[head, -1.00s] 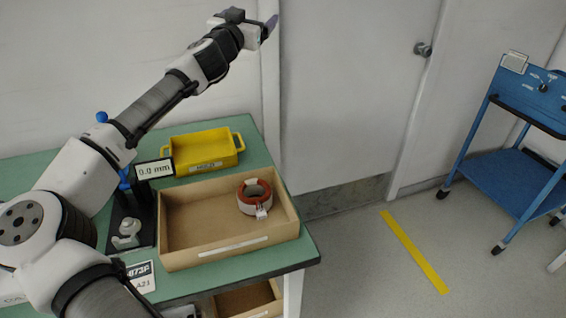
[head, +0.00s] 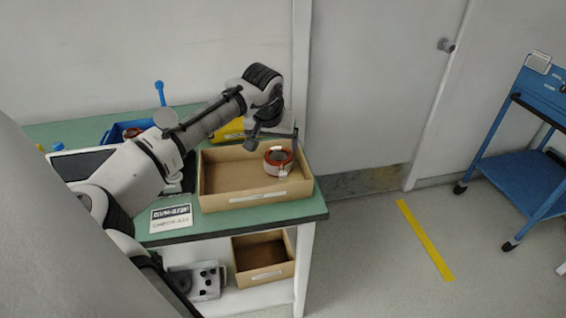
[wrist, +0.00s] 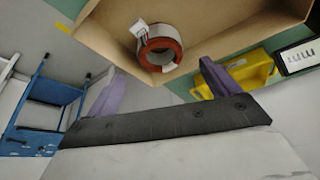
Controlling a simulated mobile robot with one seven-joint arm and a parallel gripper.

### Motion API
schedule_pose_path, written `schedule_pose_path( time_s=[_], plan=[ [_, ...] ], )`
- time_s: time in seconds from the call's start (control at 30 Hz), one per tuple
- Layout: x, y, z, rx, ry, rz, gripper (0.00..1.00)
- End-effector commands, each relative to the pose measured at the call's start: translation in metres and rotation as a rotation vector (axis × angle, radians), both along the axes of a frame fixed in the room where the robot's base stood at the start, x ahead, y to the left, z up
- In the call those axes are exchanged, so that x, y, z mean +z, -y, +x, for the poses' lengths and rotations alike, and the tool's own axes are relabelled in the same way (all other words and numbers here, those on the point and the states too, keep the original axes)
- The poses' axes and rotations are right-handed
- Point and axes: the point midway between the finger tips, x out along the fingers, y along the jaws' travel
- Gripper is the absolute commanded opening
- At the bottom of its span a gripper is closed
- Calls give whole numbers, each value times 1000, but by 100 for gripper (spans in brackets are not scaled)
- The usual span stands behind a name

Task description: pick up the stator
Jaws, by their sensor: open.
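The stator (head: 276,169), a ring with red-brown ends, a pale body and a small white tag, lies in the right part of a shallow cardboard box (head: 240,196) on the green table. In the wrist view the stator (wrist: 160,33) shows beyond the space between the two purple fingers, inside the box (wrist: 112,42). My gripper (head: 284,135) is above the box's back right area, apart from the stator. In the wrist view my gripper (wrist: 161,68) has its fingers wide apart with nothing between them.
A yellow bin (head: 232,131) stands behind the box, partly hidden by my arm; it also shows in the wrist view (wrist: 248,72). A blue bin (head: 118,131) is at the left. A printed card (head: 171,218) lies at the table front. A blue cart (head: 515,185) stands far right.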

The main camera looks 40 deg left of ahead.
Motion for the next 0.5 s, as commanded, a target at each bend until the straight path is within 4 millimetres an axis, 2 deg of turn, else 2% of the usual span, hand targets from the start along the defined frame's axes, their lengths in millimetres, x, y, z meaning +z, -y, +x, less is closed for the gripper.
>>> schedule_pose_path(
  time_s=[0.2,0.5],
  plan=[
    [-37,-7,16,0,0,1,87],
    [-57,-12,25,1,1,3,87]
  ],
)
